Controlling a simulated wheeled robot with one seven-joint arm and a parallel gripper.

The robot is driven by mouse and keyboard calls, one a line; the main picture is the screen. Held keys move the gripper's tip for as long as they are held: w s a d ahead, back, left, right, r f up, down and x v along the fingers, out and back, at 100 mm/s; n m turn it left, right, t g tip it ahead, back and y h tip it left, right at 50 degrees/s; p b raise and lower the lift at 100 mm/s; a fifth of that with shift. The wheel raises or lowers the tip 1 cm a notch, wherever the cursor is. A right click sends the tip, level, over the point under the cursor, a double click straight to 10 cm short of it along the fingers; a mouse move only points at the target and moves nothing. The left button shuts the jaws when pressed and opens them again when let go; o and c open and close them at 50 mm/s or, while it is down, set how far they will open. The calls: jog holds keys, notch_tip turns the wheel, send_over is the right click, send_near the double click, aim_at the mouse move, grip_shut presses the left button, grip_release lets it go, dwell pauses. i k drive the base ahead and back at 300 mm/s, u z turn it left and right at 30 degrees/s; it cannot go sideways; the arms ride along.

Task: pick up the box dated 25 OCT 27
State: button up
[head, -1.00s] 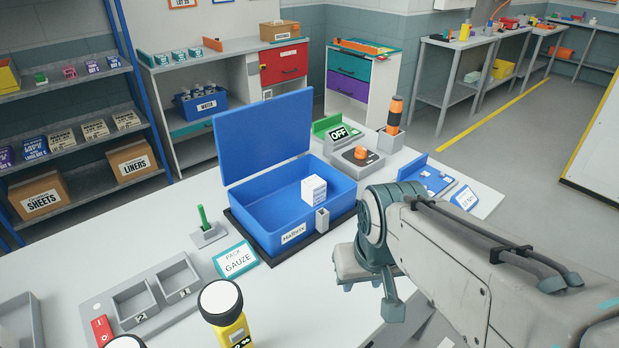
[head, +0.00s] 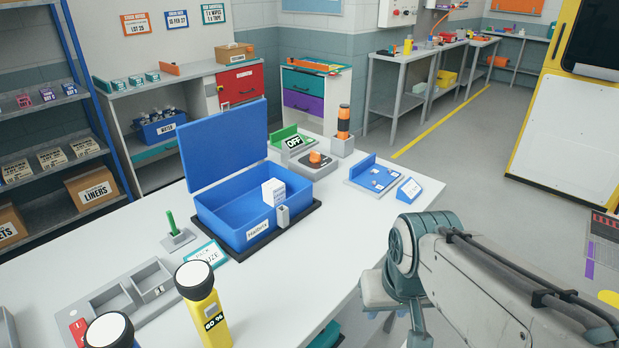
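No date reading 25 OCT 27 is legible on any box. A small white box (head: 273,192) with faint print stands in the open blue bin (head: 222,226). Small teal-and-white boxes (head: 134,82) line the back counter. Small purple and pink boxes (head: 46,94) sit on the left shelf, with cream-and-dark boxes (head: 51,157) on the shelf below. My gripper (head: 382,310) hangs beyond the table's right edge, apart from all these boxes. It is partly hidden by my arm, its fingers are unclear, and I see nothing held.
The white table (head: 300,265) has clear room right of the bin. Open floor (head: 450,170) lies to the right.

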aim_at(273, 191)
jog(key=z, duration=0.35)
jog(key=i, duration=0.85)
jog(key=u, duration=1.8)
